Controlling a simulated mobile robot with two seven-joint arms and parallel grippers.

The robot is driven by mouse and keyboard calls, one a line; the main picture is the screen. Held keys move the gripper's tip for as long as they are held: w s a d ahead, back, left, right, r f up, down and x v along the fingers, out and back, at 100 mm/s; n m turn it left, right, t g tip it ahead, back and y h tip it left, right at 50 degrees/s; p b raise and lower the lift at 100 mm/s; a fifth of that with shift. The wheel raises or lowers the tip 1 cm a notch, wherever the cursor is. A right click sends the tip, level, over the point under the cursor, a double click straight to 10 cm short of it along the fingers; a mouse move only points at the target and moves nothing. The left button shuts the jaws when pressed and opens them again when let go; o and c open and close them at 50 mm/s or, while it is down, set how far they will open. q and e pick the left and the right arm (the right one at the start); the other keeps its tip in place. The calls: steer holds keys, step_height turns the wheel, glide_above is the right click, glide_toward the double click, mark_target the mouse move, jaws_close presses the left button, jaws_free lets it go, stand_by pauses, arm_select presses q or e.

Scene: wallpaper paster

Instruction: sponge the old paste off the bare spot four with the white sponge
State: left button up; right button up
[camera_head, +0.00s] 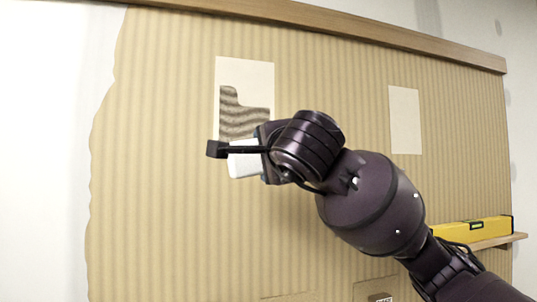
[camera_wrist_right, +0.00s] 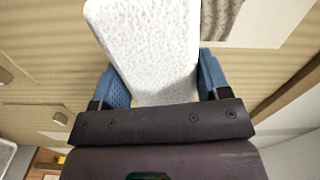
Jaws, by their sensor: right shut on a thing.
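My right gripper (camera_head: 250,158) is shut on the white sponge (camera_head: 244,165) in front of the wall. In the right wrist view the speckled white sponge (camera_wrist_right: 145,45) sits between the two blue finger pads of the right gripper (camera_wrist_right: 158,88). A pale bare spot (camera_head: 245,72) lies behind and above the gripper. Dark, wavy old paste (camera_head: 240,117) covers its lower and left part; my gripper hides its bottom edge. Streaked paste also shows in the right wrist view (camera_wrist_right: 222,12). I cannot read which spot is number four. My left gripper is not in view.
A second pale bare spot (camera_head: 405,120) to the right looks clean. Striped tan wallpaper (camera_head: 160,190) covers the wall under a wooden rail (camera_head: 330,27). A yellow level (camera_head: 475,230) lies on a small wooden ledge (camera_head: 500,241) at right, behind my right arm.

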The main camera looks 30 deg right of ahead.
steer(key=shift+f+b, duration=0.1)
steer(key=shift+b, duration=0.25)
steer(key=x, duration=0.3)
steer(key=shift+w+b, duration=0.2)
steer(key=shift+b, duration=0.1)
steer(key=x, duration=0.3)
steer(key=shift+w, duration=0.2)
stand_by(0.6)
steer(key=shift+w+d, duration=0.1)
steer(key=shift+w, duration=0.2)
stand_by(0.4)
steer(key=shift+w+d, duration=0.15)
steer(key=shift+w, duration=0.35)
stand_by(0.5)
